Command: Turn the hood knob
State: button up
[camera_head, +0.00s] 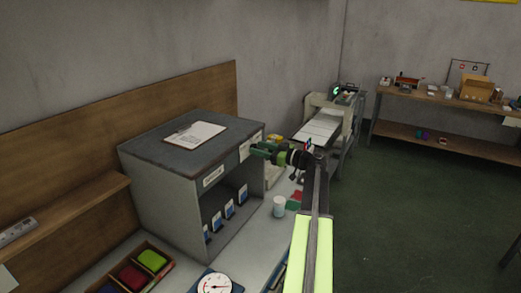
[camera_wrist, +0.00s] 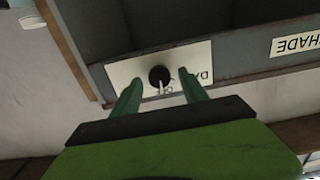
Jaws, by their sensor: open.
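The hood (camera_head: 160,195) is a grey box with open front, standing on the bench at the left. Its black round knob (camera_wrist: 159,74) with a pale pointer sits on a white label plate (camera_wrist: 200,58) on the hood's front edge, in the wrist view. The label's lettering is upside down and partly covered. My gripper (camera_wrist: 159,78) is open, with one green finger on each side of the knob; I cannot tell whether they touch it. In the head view my gripper (camera_head: 258,150) is at the hood's upper right front corner and the knob cannot be made out.
A clipboard (camera_head: 196,132) lies on the hood's top. Several blue-labelled containers (camera_head: 228,211) stand inside it. A white cup (camera_head: 279,206), a round dial (camera_head: 215,285) and a tray of coloured cloths (camera_head: 133,273) are on the bench. Green floor (camera_head: 410,220) is clear at right.

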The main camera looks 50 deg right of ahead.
grip_shut()
dwell(0.3)
jog(key=shift+m, duration=0.3)
jog(key=m, duration=0.9)
jog(key=shift+d, duration=0.1)
jog(key=shift+f+m, duration=0.1)
jog(key=shift+m, duration=0.2)
dwell(0.4)
grip_release()
